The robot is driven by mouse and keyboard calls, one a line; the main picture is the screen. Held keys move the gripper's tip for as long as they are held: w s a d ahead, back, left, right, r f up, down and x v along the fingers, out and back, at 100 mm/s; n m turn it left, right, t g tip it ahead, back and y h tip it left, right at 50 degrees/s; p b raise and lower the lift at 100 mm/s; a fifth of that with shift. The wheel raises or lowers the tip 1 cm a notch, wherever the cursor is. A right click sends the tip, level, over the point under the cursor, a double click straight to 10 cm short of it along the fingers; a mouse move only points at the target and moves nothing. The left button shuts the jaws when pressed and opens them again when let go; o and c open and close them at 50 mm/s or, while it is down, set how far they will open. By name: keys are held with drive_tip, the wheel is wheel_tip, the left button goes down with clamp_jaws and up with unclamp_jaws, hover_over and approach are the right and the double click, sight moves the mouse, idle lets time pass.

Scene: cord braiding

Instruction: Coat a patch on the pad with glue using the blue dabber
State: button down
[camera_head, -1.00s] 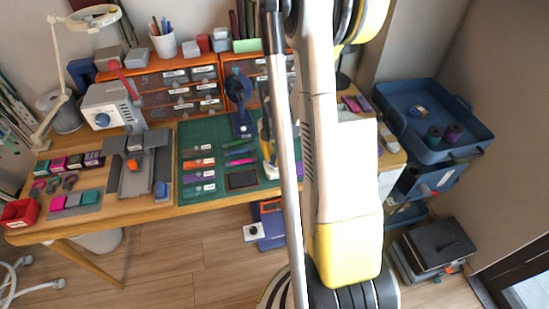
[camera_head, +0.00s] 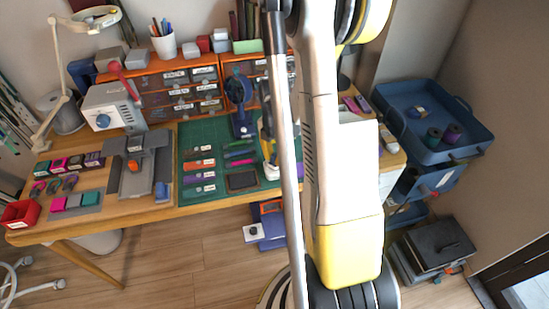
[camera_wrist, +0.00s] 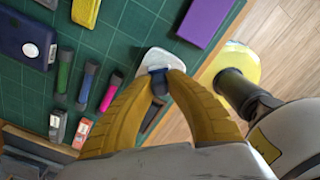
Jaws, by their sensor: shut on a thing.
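My gripper (camera_wrist: 160,77) has yellow fingers and is shut on the blue dabber (camera_wrist: 158,84), of which only a short blue part shows between the fingertips. A whitish, rounded piece (camera_wrist: 166,56) lies just beyond the fingertips; I cannot tell whether the dabber touches it. A dark rectangular pad (camera_head: 242,180) lies at the front of the green mat, left of my gripper in the head view. In the wrist view, a dark patch shows between my fingers, mostly hidden. My arm hides part of the gripper in the head view.
Green, dark and pink tubes (camera_wrist: 109,92) lie on the green mat (camera_head: 205,132). A dark blue device (camera_head: 241,95) stands at the back of the mat. A purple block (camera_wrist: 203,20) lies near the mat's edge. Orange drawers (camera_head: 180,88) line the back.

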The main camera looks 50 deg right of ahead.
sight(274, 155)
drive_tip(key=shift+r+p, duration=2)
drive_tip(key=shift+r, duration=1.2)
